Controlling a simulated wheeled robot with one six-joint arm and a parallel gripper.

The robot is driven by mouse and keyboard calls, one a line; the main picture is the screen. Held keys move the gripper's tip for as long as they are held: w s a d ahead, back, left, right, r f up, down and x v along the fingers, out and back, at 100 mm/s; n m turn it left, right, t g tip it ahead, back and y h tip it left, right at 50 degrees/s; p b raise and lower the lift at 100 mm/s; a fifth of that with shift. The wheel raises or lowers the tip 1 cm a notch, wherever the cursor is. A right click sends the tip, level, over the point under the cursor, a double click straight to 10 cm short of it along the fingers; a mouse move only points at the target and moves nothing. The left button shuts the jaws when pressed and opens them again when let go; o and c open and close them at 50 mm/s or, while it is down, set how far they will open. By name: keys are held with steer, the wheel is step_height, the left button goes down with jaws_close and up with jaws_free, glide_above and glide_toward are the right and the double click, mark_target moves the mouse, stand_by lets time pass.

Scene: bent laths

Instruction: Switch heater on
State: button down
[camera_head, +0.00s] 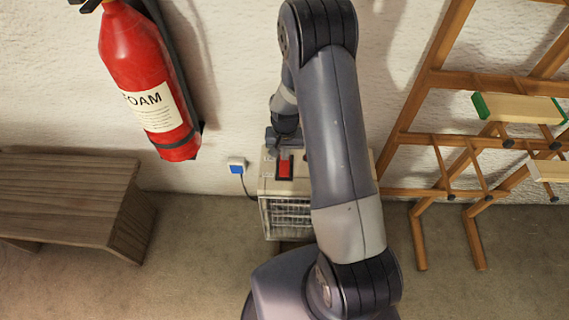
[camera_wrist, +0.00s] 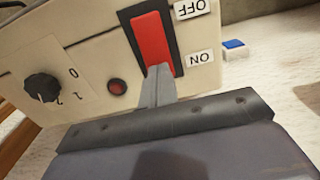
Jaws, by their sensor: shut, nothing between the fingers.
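The heater (camera_head: 268,187) is a cream box with a wire grille at its front, standing on the floor against the wall. Its red rocker switch (camera_head: 285,167) also shows in the wrist view (camera_wrist: 152,40), with an OFF label (camera_wrist: 189,8) and an ON label (camera_wrist: 200,58) beside it. My gripper (camera_wrist: 158,72) is shut and empty, its fingertips at the ON end of the switch. I cannot tell whether they touch it. A knob (camera_wrist: 42,88) and a small, dark red indicator lamp (camera_wrist: 117,87) sit beside the switch. My arm hides part of the heater in the head view.
A blue-and-white wall socket (camera_head: 237,167) with a cable is left of the heater. A red foam extinguisher (camera_head: 142,65) hangs on the wall. A wooden bench (camera_head: 65,190) stands left, a wooden rack (camera_head: 403,130) right. Floor is clear between bench and heater.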

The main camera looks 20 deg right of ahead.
steer(key=shift+f, duration=0.35)
steer(key=shift+r, duration=0.1)
steer(key=shift+r+p, duration=1.95)
steer(key=shift+r, duration=1.55)
steer(key=shift+f, duration=0.1)
step_height(320, 180, down, 7)
steer(key=b, duration=0.4)
steer(key=shift+r, duration=0.2)
